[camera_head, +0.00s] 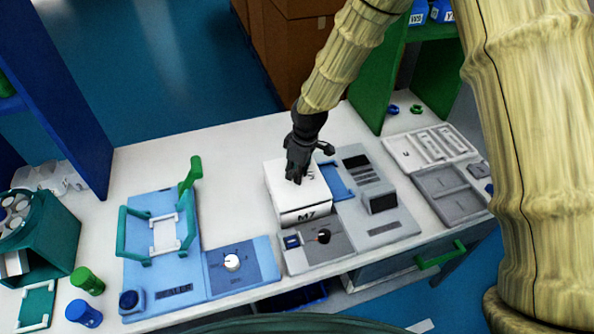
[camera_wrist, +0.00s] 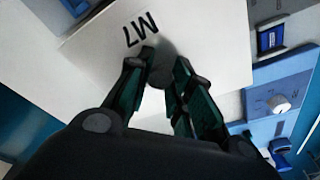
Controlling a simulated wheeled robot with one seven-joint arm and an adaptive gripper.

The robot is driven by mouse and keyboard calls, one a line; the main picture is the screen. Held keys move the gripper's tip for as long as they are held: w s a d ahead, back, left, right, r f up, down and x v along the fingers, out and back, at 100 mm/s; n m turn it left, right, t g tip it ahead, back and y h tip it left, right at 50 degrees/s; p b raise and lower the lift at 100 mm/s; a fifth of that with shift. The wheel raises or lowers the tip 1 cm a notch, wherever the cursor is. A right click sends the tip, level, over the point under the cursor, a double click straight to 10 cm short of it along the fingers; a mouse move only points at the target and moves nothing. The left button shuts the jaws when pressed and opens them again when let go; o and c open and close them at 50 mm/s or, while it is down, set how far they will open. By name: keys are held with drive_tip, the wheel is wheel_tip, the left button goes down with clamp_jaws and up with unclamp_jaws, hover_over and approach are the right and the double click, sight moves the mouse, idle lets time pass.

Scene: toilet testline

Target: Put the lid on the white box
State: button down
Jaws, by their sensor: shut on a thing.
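In the wrist view my fingers (camera_wrist: 163,82) meet at the white surface, which bears "M7" upside down. The exact grip point is hidden by the fingers.
A grey device (camera_head: 380,225) stands close right of the box, and a dark-knobbed panel (camera_head: 318,247) lies in front. A blue sealer (camera_head: 160,285) with a green handle is at left. Grey trays (camera_head: 448,190) lie at right. The table behind the box is clear.

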drive_tip(key=shift+f, duration=0.5)
idle(0.4)
drive_tip(key=c, duration=1.2)
unclamp_jaws()
drive_tip(key=shift+r, duration=0.15)
drive_tip(key=shift+r+p, duration=2.3)
drive_tip(key=shift+r, duration=1.1)
